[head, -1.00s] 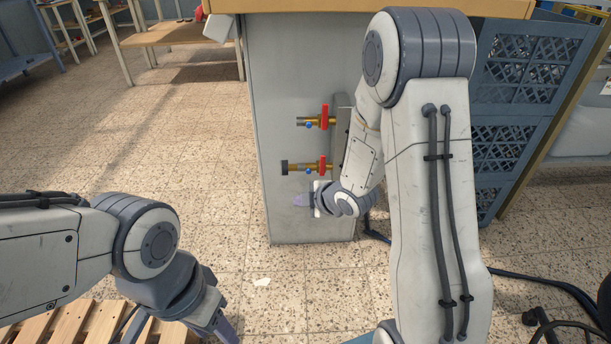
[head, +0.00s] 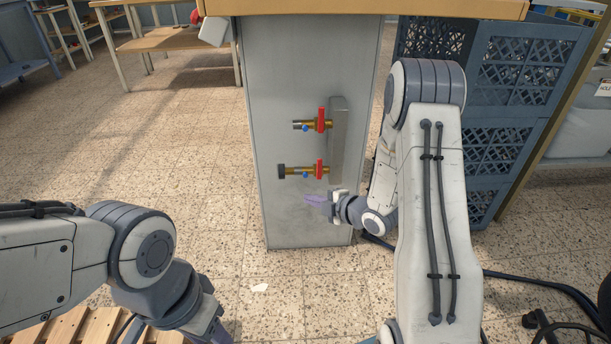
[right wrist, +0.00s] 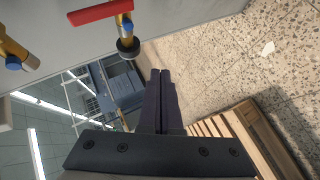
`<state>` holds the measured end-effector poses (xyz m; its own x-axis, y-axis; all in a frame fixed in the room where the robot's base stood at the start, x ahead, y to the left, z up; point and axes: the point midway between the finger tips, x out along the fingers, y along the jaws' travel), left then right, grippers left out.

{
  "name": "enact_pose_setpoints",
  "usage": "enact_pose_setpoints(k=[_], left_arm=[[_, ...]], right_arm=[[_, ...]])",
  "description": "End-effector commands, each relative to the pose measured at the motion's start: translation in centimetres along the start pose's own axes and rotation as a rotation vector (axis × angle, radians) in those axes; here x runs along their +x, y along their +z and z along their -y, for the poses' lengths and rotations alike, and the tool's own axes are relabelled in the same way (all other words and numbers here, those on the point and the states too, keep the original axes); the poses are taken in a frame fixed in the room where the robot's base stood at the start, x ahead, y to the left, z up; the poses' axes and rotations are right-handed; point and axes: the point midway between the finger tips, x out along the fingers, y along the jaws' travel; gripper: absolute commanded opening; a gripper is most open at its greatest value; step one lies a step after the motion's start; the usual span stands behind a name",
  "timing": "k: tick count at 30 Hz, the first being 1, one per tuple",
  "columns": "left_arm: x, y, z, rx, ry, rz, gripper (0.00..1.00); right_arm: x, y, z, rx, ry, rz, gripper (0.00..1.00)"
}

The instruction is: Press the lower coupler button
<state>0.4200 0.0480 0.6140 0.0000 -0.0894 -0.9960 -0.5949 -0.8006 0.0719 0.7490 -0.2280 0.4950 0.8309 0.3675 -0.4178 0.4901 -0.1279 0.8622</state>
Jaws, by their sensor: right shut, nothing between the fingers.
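Two brass couplers with red levers stick out from a grey block on the cabinet side. The lower coupler (head: 300,171) has a black end cap; its small blue button (head: 306,175) is on its underside. In the right wrist view the lower coupler's blue button (right wrist: 127,27) shows above the black cap (right wrist: 128,47). The upper coupler (head: 310,125) also has a blue button (head: 305,128). My right gripper (head: 312,201) is shut and empty, a little below the lower coupler and apart from it. Its closed fingers show in the wrist view (right wrist: 160,76). My left gripper (head: 214,332) is cut off at the bottom edge.
The grey cabinet (head: 290,225) stands under a wooden top (head: 365,8). Blue perforated crates (head: 520,65) stand to the right. A wooden pallet (head: 60,325) lies at lower left. Dark hoses (head: 530,283) run over the floor at right.

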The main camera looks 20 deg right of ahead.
Motion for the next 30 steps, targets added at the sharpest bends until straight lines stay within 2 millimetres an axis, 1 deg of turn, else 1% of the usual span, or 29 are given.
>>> enact_pose_setpoints(k=[1,4,12,18,30], left_arm=[[-0.3,0.0,0.0,0.000,0.000,0.000,0.50],[-0.5,0.0,0.0,0.000,0.000,0.000,0.50],[-0.8,0.0,-0.1,0.000,0.000,0.000,0.50],[-0.8,0.0,-0.1,0.000,0.000,0.000,0.50],[-0.8,0.0,-0.1,0.000,0.000,0.000,0.50]], right_arm=[[0.5,0.3,-0.5,-0.001,0.000,0.000,0.00],[1.6,1.1,-1.3,-0.001,0.001,0.000,0.00],[3.8,2.7,-2.8,0.000,0.000,-0.001,0.00],[4.5,3.2,-3.2,0.000,-0.001,0.000,0.00],[4.5,3.3,-3.3,0.001,-0.001,0.000,0.00]])
